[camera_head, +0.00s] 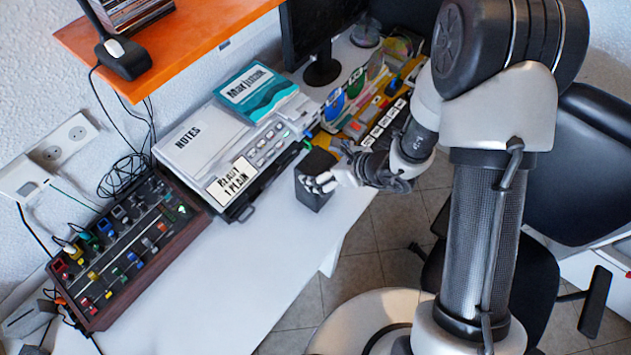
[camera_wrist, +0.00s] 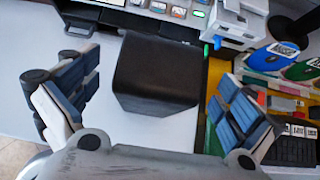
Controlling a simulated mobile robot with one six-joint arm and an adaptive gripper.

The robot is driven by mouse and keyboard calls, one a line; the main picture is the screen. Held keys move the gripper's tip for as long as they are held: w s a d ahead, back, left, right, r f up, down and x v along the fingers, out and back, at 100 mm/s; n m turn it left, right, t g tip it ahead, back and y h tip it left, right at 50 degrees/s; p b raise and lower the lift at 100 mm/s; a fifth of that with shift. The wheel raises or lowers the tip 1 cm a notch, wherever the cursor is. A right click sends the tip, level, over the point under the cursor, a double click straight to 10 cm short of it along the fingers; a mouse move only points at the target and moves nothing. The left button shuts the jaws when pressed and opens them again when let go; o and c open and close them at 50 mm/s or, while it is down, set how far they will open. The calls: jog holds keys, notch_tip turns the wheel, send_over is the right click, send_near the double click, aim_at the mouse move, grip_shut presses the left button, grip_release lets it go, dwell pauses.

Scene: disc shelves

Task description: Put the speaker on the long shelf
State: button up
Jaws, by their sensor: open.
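The speaker is a small black box (camera_head: 312,185) standing on the white desk near its front edge. In the wrist view the speaker (camera_wrist: 157,75) lies between the two spread fingers of my gripper (camera_wrist: 155,102), with a gap on each side. The gripper is open and holds nothing. The long shelf looks to be the orange board (camera_head: 185,45) on the wall at upper left; only part of it shows.
A black device with a cable (camera_head: 125,58) and a stack of cases stand on the orange shelf. A mixer (camera_head: 125,245), a notes box (camera_head: 200,135) and a monitor (camera_head: 320,40) are on the desk. A black chair stands at right.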

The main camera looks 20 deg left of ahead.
aim_at(306, 163)
jog(key=b+x, duration=0.1)
jog(key=x, duration=0.6)
jog(key=shift+a+r, duration=0.1)
jog(key=shift+a, duration=0.05)
jog(key=shift+c, duration=0.2)
jog(key=shift+s, duration=0.1)
jog(key=c, duration=1.9)
